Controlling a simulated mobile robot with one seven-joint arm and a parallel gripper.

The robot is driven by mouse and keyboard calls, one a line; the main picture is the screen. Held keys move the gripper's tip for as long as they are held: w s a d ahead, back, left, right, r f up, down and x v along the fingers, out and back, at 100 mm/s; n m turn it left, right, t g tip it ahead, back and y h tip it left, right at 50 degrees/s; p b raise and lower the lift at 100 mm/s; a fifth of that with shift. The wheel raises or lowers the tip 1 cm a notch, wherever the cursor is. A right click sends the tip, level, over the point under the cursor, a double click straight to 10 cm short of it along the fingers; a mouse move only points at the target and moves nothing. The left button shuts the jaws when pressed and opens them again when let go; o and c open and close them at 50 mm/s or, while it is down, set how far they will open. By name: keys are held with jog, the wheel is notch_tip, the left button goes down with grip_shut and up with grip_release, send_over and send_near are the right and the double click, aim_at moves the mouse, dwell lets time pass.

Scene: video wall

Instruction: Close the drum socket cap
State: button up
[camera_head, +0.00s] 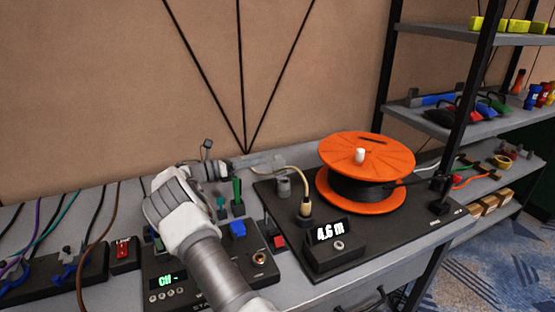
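The orange cable drum (368,158) stands on a black base (300,262) with a display reading 4.6 m. A beige plug (305,207) stands upright on the base left of the drum, with a pale cable curving up and left from it. A short grey cylinder (283,187) stands left of the plug; I cannot tell whether it is the socket cap. No cap is clearly recognisable.
A control panel (165,281) with a green display and several connectors lies under my arm. A red switch (123,250) and blue-clamped cables are at the left. A shelf rack (475,38) with tools stands at the right. The wall is close behind the bench.

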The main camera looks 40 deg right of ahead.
aim_at(277, 156)
jog(key=b+x, duration=0.1)
jog(key=x, duration=0.6)
jog(key=shift+d, duration=0.25)
grip_shut()
dwell(1.1)
